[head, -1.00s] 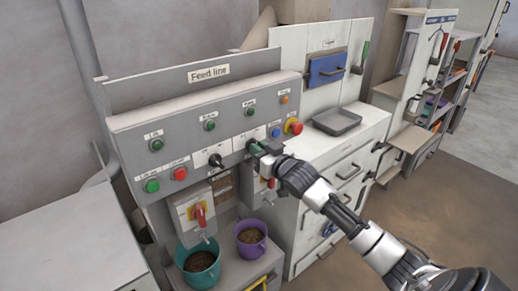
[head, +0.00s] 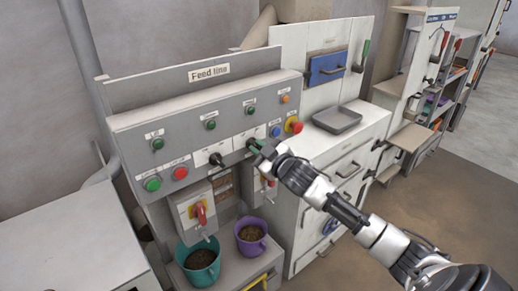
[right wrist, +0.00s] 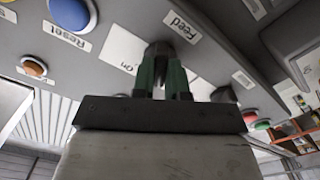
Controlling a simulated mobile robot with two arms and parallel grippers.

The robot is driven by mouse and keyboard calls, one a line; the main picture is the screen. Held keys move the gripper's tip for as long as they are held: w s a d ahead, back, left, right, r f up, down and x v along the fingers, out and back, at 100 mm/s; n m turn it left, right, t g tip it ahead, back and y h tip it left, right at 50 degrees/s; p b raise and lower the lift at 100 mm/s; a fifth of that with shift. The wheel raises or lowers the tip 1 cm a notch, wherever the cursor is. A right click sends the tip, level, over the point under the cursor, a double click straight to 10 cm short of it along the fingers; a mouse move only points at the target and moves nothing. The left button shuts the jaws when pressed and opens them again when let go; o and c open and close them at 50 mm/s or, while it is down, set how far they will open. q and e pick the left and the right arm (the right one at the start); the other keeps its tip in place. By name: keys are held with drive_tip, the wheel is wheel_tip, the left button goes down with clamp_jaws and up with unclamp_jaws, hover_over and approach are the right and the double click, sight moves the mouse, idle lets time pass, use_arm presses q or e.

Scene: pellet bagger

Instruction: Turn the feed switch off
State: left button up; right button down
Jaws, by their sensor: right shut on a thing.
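The feed switch (right wrist: 158,50) is a dark knob on a white plate, with a label reading "Feed" beside it and "On" on the plate in the right wrist view. In the head view it is on the grey "Feed line" panel (head: 123,128), mostly covered by my right gripper (head: 257,149). My right gripper's green-padded fingers (right wrist: 161,78) are shut on the knob from both sides. The knob's exact angle is hard to tell. My left gripper is not in view.
Another black switch (head: 216,159) stands just left on the panel. A red emergency button (head: 294,125) and blue reset button (head: 275,131) are close on the right. Below are a red-handled isolator (head: 200,213), a teal bucket (head: 201,268) and a purple bucket (head: 251,240).

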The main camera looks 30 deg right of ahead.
drive_tip(key=shift+r, duration=0.1)
drive_tip(key=c, duration=1.1)
unclamp_jaws()
drive_tip(key=shift+c, duration=0.2)
drive_tip(key=s+b, duration=0.3)
drive_tip(key=s, duration=0.7)
drive_tip(key=shift+s+d, duration=0.4)
drive_tip(key=shift+d, duration=0.05)
